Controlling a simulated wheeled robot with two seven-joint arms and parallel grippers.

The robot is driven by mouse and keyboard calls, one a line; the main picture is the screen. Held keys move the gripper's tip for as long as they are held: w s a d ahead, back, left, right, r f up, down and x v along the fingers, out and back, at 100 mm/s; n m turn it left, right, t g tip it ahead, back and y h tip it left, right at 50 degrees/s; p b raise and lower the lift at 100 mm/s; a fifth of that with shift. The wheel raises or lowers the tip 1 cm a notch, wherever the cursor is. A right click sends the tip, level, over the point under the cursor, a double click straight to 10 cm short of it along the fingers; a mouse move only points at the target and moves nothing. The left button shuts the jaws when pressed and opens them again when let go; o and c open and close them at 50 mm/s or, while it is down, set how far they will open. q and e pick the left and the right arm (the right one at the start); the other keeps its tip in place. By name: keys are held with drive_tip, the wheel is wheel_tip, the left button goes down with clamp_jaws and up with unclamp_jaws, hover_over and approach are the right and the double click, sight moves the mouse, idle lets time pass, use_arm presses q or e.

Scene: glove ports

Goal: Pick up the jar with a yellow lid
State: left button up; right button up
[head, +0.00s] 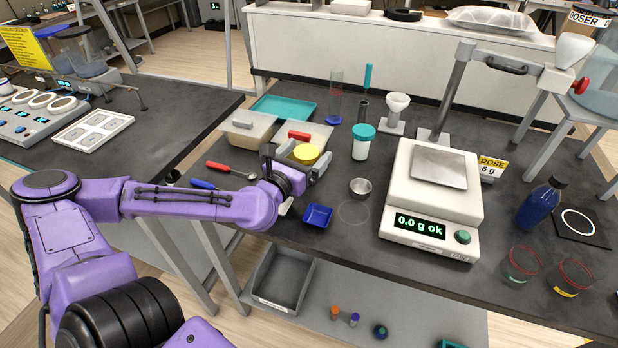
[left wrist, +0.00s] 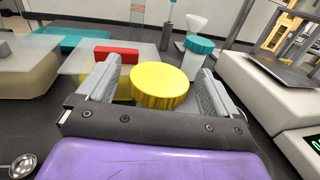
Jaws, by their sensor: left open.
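The jar with a yellow lid (head: 305,154) stands on the dark table, mostly hidden by my left gripper in the head view. In the left wrist view the yellow lid (left wrist: 160,84) lies between the two fingers, with gaps at both sides. My left gripper (head: 297,163) is open around or just in front of the jar; I cannot tell how deep the jar sits between the fingers. It also shows in the left wrist view (left wrist: 157,85). The jar's body below the lid is hidden. My right gripper is not in view.
A container with a red handle or lid (head: 299,135) stands close behind the jar, next to a beige tub (head: 248,129). A teal-lidded jar (head: 363,142), a metal cup (head: 360,187) and a white scale (head: 433,190) stand to the right. A blue tray (head: 318,215) lies in front.

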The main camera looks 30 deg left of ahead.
use_arm(q)
drive_tip(key=shift+w+a, duration=0.15)
drive_tip(key=shift+w, duration=0.9)
drive_tip(key=shift+w+r, duration=0.1)
drive_tip(key=shift+w, duration=0.1)
drive_tip(key=c, duration=1.5)
drive_tip(key=shift+c, duration=0.2)
